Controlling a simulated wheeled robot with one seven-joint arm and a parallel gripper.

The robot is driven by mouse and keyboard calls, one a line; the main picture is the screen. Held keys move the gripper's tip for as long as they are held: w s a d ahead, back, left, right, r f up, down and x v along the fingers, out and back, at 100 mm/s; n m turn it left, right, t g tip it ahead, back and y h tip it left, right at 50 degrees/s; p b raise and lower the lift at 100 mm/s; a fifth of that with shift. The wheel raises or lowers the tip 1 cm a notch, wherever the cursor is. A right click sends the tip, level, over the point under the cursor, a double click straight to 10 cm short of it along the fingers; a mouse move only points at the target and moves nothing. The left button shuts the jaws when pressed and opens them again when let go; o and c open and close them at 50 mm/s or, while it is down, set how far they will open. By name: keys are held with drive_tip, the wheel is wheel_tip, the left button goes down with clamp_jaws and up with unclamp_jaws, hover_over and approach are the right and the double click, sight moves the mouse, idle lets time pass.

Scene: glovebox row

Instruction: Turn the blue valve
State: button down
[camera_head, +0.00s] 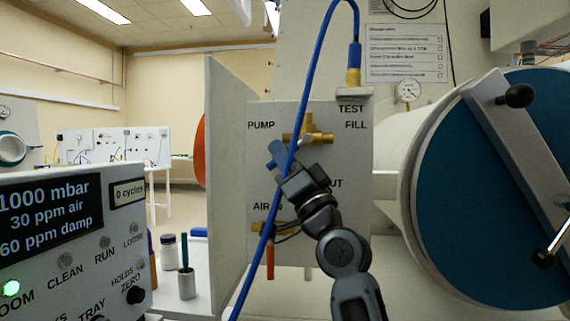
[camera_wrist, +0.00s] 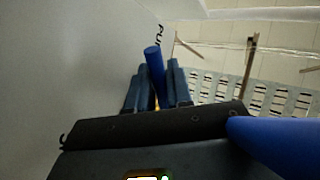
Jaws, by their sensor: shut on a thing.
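The blue valve's handle (camera_head: 276,151) shows beside brass fittings (camera_head: 310,136) on the grey panel, below and right of the PUMP label. My gripper (camera_head: 281,164) reaches up to it from below right. In the wrist view, my gripper's two fingers (camera_wrist: 154,88) stand on either side of the blue handle (camera_wrist: 152,60), shut on it, and its rounded end sticks out past them. The valve body behind the handle is mostly hidden by my gripper and the hose.
A blue hose (camera_head: 310,75) loops from the TEST fitting down across the panel, passing close to my gripper. A large blue round door (camera_head: 450,190) is at right. A white upright board (camera_head: 225,170) stands left of the panel. A lower red-handled valve (camera_head: 270,262) hangs near AIR.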

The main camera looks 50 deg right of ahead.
idle(0.4)
drive_tip(key=c, duration=1.2)
unclamp_jaws()
drive_tip(key=b+v, duration=0.2)
drive_tip(key=v, duration=0.6)
